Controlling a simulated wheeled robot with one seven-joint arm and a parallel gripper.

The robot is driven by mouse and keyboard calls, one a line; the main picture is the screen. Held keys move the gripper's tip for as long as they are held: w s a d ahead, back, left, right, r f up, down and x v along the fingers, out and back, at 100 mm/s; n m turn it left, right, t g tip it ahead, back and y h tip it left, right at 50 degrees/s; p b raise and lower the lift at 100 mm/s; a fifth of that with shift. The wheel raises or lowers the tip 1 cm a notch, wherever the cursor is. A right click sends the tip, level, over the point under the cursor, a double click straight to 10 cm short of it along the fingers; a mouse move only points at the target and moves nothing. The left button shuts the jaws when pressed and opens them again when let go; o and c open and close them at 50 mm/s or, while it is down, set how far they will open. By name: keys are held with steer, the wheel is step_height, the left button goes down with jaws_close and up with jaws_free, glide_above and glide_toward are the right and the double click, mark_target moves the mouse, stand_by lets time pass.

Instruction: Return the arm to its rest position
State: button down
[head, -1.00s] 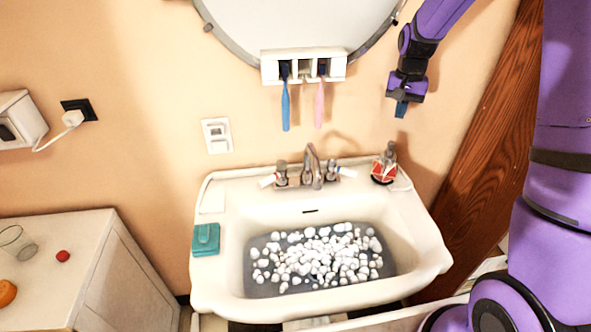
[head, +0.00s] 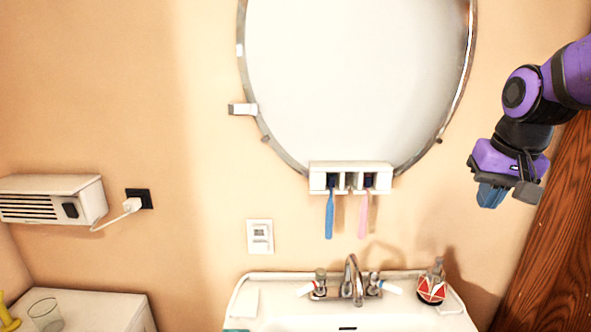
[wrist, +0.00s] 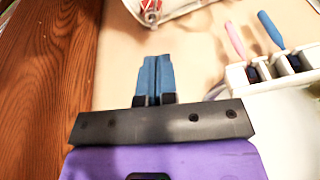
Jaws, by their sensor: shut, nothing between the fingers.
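My gripper (head: 490,196) is at the right of the head view, in front of the wall beside the mirror and above the basin's right side. Its blue fingers point down and are closed together with nothing between them. In the wrist view my gripper (wrist: 158,68) shows its two blue fingers side by side and touching. My purple arm reaches in from the right edge of the head view.
The white basin (head: 385,322) holds a faucet (head: 352,280) and a red-patterned bottle (head: 432,285). A toothbrush holder (head: 350,168) hangs below the round mirror (head: 355,75) with blue and pink toothbrushes. Wooden trim (head: 555,225) stands at the right. A cabinet (head: 95,310) bears a glass (head: 45,314).

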steer(key=s+a+r+n+t, duration=0.1)
steer(key=s, duration=0.6)
steer(key=s+a+r+n+t, duration=0.1)
steer(key=s, duration=0.7)
steer(key=shift+s+a+n, duration=0.25)
steer(key=shift+n, duration=0.05)
